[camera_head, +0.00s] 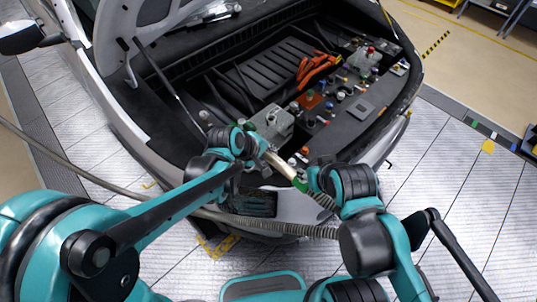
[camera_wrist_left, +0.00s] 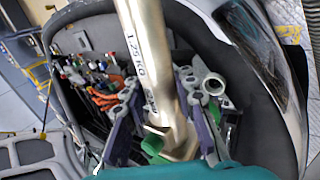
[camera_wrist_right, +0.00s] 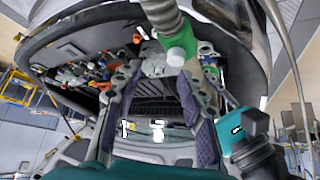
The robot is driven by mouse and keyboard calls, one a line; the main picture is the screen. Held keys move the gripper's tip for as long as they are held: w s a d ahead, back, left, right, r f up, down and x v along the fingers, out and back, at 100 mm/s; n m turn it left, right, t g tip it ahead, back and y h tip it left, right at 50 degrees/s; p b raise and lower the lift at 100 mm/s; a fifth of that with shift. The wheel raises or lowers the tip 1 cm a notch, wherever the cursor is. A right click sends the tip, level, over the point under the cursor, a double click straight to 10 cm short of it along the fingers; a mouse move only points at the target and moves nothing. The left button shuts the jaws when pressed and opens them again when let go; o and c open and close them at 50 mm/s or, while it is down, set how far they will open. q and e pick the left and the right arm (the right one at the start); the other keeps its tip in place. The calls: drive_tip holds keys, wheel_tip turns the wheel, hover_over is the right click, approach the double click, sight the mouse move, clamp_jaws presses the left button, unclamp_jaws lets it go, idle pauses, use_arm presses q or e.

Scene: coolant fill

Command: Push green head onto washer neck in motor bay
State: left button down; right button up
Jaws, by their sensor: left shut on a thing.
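My left gripper (camera_head: 266,152) is shut on a pale metal tube (camera_head: 281,163), held above the front edge of the motor bay. In the left wrist view the tube (camera_wrist_left: 157,65) runs between the fingers, with a small green part (camera_wrist_left: 152,145) near its low end. A green collar (camera_head: 300,186) joins the tube to a ribbed hose (camera_head: 322,201); it also shows in the right wrist view (camera_wrist_right: 183,43). My right gripper (camera_wrist_right: 155,80) is beside the collar, its fingers spread apart. Several coloured caps show in the bay; I cannot tell which is the washer neck.
An orange cable harness (camera_head: 316,67) and a translucent reservoir (camera_head: 366,57) sit in the bay at the right. A grey box (camera_head: 272,121) lies just beyond the left gripper. The raised hood (camera_head: 122,38) stands at the left. The hose (camera_head: 275,225) crosses the front bumper.

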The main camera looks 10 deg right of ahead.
use_arm(q)
drive_tip(key=shift+s+f+b, duration=0.15)
drive_tip(key=shift+f+b, duration=0.25)
use_arm(e)
drive_tip(key=shift+f, duration=0.45)
use_arm(q)
drive_tip(key=shift+f+b, duration=2.2)
drive_tip(key=shift+f, duration=0.35)
use_arm(e)
drive_tip(key=shift+f, duration=2.25)
drive_tip(key=shift+f, duration=0.2)
use_arm(q)
drive_tip(key=shift+f+b, duration=1.8)
drive_tip(key=shift+b, duration=0.1)
use_arm(e)
drive_tip(key=shift+f, duration=1.65)
use_arm(q)
drive_tip(key=c, duration=1.1)
unclamp_jaws()
drive_tip(key=shift+c, duration=0.2)
drive_tip(key=v, duration=1.2)
